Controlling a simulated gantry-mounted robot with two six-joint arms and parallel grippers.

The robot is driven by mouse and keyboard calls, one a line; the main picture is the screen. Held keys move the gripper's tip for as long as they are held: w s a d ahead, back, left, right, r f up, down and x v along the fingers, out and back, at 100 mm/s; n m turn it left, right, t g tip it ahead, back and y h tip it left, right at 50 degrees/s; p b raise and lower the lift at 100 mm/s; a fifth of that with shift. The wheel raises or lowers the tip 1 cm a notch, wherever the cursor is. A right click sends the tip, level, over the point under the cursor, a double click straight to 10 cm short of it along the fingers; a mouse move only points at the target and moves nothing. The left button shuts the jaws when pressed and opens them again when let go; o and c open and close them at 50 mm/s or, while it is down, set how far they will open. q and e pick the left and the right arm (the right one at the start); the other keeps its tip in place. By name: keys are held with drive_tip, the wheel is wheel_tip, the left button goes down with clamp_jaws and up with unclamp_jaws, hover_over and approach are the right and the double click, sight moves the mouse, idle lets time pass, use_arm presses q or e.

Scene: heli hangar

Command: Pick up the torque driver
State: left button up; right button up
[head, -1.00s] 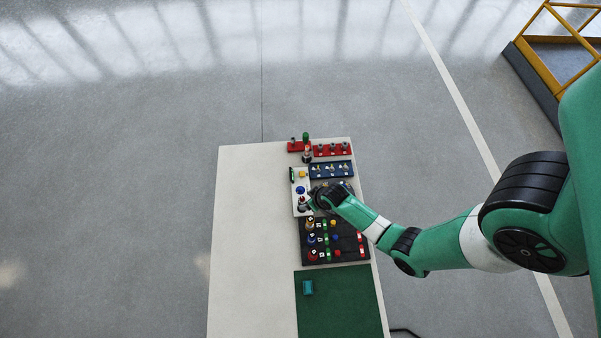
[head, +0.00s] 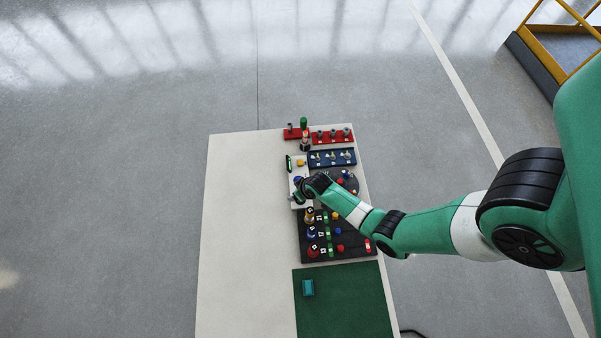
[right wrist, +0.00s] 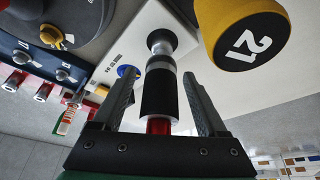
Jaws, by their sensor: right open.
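What looks like the torque driver, a slim tool with a black grip, a silver collar and a red end (right wrist: 158,95), stands between the fingers of my right gripper (right wrist: 158,78) in the right wrist view. The fingers are open, with a gap on each side of the grip. My left gripper is not in view.
A yellow cap marked 21 (right wrist: 247,32) is close to the right finger. A black tray (head: 350,252) with coloured parts lies in front of the plate. Blue (head: 318,163) and red (head: 318,142) racks stand behind. The table's left side (head: 245,230) is clear.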

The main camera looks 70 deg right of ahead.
clamp_jaws()
idle(0.4)
drive_tip(key=shift+r+p, duration=0.6)
drive_tip(key=shift+p, duration=0.1)
wheel_tip(320, 180, up, 3)
drive_tip(key=p, duration=0.2)
drive_tip(key=shift+f+p, duration=0.1)
drive_tip(key=shift+p, duration=0.2)
drive_tip(key=s+d+r+p, duration=0.1)
drive_tip(key=s+r+p, duration=0.8)
drive_tip(key=s, duration=0.5)
drive_tip(key=shift+p, duration=0.45)
